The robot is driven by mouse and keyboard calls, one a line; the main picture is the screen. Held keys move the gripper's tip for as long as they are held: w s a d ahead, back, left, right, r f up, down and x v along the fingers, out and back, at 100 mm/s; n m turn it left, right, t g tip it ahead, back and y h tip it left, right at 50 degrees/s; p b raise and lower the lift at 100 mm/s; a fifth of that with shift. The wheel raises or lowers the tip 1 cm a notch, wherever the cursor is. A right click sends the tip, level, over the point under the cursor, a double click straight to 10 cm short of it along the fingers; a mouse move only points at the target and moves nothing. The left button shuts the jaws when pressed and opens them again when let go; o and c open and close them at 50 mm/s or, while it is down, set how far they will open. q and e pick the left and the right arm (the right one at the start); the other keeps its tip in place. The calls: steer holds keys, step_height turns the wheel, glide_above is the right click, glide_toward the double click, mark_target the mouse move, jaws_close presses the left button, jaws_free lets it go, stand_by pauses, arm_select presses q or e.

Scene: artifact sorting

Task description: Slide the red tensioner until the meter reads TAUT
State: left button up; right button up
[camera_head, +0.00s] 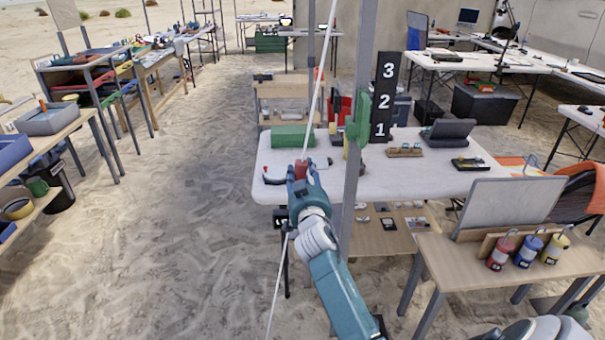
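The red tensioner (300,169) is a small red block on a taut-looking white line (318,85), which slants from top centre to the lower middle. My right gripper (302,174) is at the tensioner, with teal fingers on both sides of it. At this size I cannot tell whether the fingers press on it. The gripper hides the tensioner's lower part and some of the line. A black board (384,98) with the numbers 3, 2 and 1 stands behind a grey post, with a green piece (358,118) on the post. I see no readable TAUT marking. My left gripper is not in view.
The grey post (352,195) rises close to the right of my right arm. A white table (440,182) behind it holds a green box (292,136) and small items. A wooden table (432,250) with several coloured canisters stands at right.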

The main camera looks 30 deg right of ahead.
mark_target(305, 168)
jaws_close()
steer(key=r+p, duration=0.2)
steer(key=r, duration=0.1)
steer(key=shift+s+d, duration=0.1)
steer(key=shift+d, duration=0.1)
steer(key=o, duration=1.2)
jaws_free()
steer(key=shift+f, duration=0.1)
steer(key=shift+o, duration=0.2)
steer(key=shift+s+a+f, duration=0.1)
steer(key=shift+s, duration=0.15)
steer(key=v, duration=1.1)
steer(key=shift+s, duration=0.25)
